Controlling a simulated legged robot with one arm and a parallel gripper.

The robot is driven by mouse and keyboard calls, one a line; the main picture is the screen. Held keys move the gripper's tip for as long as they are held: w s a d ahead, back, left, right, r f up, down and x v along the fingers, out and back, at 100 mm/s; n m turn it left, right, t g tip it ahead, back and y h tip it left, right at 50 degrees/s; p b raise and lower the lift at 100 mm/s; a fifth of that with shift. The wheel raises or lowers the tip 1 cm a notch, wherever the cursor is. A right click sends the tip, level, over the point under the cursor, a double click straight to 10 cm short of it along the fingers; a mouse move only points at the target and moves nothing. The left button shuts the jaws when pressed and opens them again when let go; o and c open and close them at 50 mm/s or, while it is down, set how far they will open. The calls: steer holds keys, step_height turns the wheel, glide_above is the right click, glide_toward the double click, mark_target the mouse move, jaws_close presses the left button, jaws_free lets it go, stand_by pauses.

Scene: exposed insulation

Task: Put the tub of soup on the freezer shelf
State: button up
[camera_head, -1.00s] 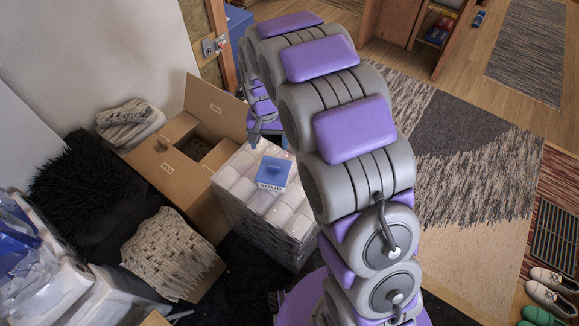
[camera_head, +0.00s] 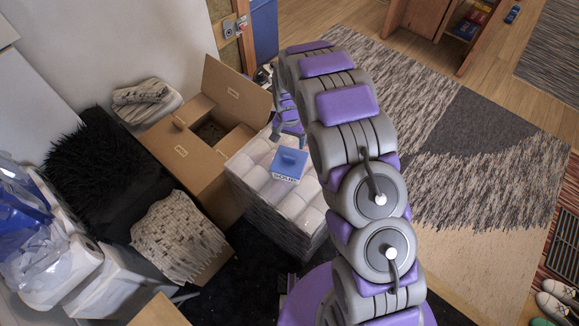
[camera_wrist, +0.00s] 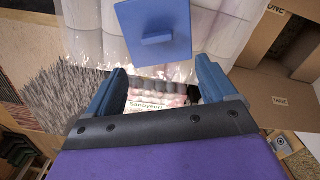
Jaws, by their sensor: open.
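The soup tub (camera_head: 289,164) has a blue lid with a raised handle and a white side with dark lettering. It stands upright on a plastic-wrapped pack of white rolls (camera_head: 245,190). My gripper (camera_head: 287,137) is open and empty, just behind the tub in the head view, partly hidden by my arm. In the wrist view, the tub's blue lid (camera_wrist: 155,48) is seen from above, ahead of my two spread blue fingers (camera_wrist: 165,84) and apart from them. I cannot make out a freezer shelf in either view.
An open cardboard box (camera_head: 160,140) stands left of the pack, with its flap raised. A black shaggy cushion (camera_head: 90,160), a knitted throw (camera_head: 180,243) and plastic-wrapped goods (camera_head: 30,225) fill the left. A patterned rug (camera_head: 470,180) and open floor lie right of my arm.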

glide_above(289, 157)
steer(key=f, duration=0.3)
steer(key=w+f+b, duration=0.1)
steer(key=f, duration=0.2)
steer(key=f+b, duration=0.1)
steer(key=f, duration=0.1)
steer(key=s+f, duration=0.1)
steer(key=f, duration=0.1)
steer(key=shift+b, duration=0.35)
jaws_close()
stand_by(0.4)
